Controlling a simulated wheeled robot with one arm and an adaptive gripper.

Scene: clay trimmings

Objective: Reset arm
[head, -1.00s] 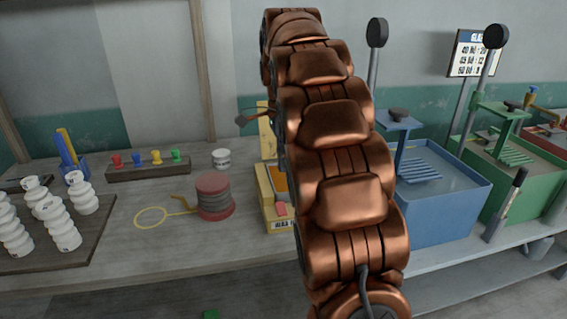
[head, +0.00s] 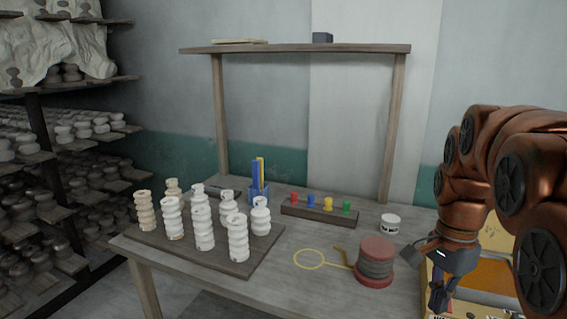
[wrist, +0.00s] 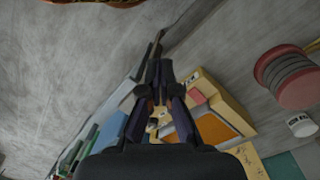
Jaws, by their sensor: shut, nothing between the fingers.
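My copper arm (head: 490,150) is folded at the right edge of the head view. My gripper (head: 437,300) hangs downward beside the yellow box with an orange panel (head: 490,272), and part of that box is hidden behind the arm. In the wrist view my gripper (wrist: 158,72) has its dark fingers together with nothing between them. The yellow box (wrist: 238,115) shows behind the fingers there.
A red-ended spool (head: 375,262) and a white jar (head: 389,224) stand left of my gripper. Several ribbed white pieces (head: 203,230) stand on a dark board (head: 160,243). A peg rack (head: 318,213) lies behind. Shelving (head: 60,165) stands far left.

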